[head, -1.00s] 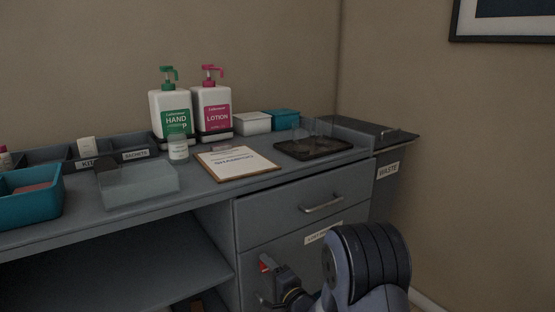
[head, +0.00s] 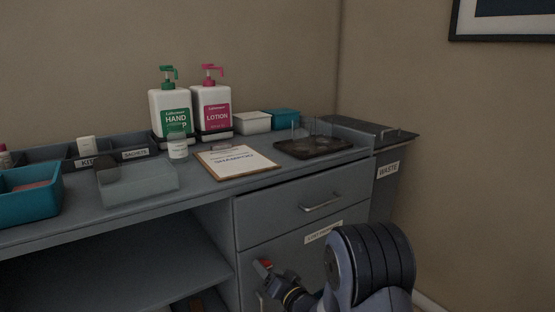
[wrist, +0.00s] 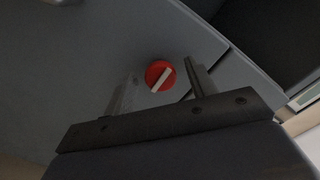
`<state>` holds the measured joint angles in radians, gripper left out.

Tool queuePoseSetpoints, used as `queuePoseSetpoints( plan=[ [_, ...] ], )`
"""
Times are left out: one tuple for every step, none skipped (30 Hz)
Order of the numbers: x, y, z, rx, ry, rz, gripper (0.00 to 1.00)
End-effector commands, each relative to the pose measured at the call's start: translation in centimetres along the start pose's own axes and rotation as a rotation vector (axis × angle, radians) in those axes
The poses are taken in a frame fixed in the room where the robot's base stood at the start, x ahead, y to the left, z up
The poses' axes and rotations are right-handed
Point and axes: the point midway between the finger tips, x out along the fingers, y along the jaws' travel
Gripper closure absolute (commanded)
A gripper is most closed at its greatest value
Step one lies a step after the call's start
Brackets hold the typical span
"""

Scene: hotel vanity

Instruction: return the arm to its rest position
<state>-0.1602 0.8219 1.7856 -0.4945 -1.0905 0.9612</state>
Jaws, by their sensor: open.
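My arm (head: 372,268) shows at the bottom right of the head view, bent in front of the lower cabinet door. In the wrist view my gripper (wrist: 160,72) is open, with its two fingers apart and nothing held between them. A round red knob with a white bar (wrist: 160,76) shows between and beyond the fingers on the grey cabinet front. A red spot, apparently the same knob (head: 265,264), shows beside my wrist in the head view. The fingertips are hard to make out in the head view.
The grey counter (head: 215,194) holds a clipboard (head: 237,162), a dark tray with glasses (head: 312,148), two pump bottles (head: 212,107), a clear box (head: 138,186) and a teal bin (head: 28,193). A drawer handle (head: 322,203) sticks out above my arm. The waste bin (head: 388,165) stands right.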

Motion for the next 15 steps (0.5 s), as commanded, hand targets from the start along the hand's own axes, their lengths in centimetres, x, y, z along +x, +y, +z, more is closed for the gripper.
queuePoseSetpoints(
  plan=[
    [0.0,-0.01,-0.04,-0.038,0.0,0.0,0.47],
    [0.0,0.0,-0.05,-0.061,0.0,0.0,0.47],
    [0.0,-0.01,-0.06,-0.093,0.0,0.0,0.47],
    [0.0,-0.01,-0.06,-0.116,0.0,0.0,0.47],
    [0.0,-0.01,-0.07,-0.141,0.001,0.0,0.47],
    [0.0,-0.01,-0.08,-0.172,0.001,0.0,0.47],
    [0.0,-0.01,-0.09,-0.196,0.001,0.0,0.47],
    [0.0,-0.01,-0.09,-0.219,0.001,0.0,0.47],
    [0.0,-0.01,-0.1,-0.251,0.001,0.0,0.47],
    [0.0,-0.01,-0.11,-0.273,0.001,0.0,0.47],
    [0.0,-0.01,-0.11,-0.297,0.001,0.0,0.47],
    [0.0,0.0,-0.1,-0.328,0.001,0.0,0.47],
    [0.0,0.01,-0.11,-0.352,0.0,0.0,0.47],
    [0.0,0.01,-0.11,-0.375,0.0,0.001,0.47],
    [0.0,0.02,-0.11,-0.406,0.0,0.001,0.47]
  ],
)
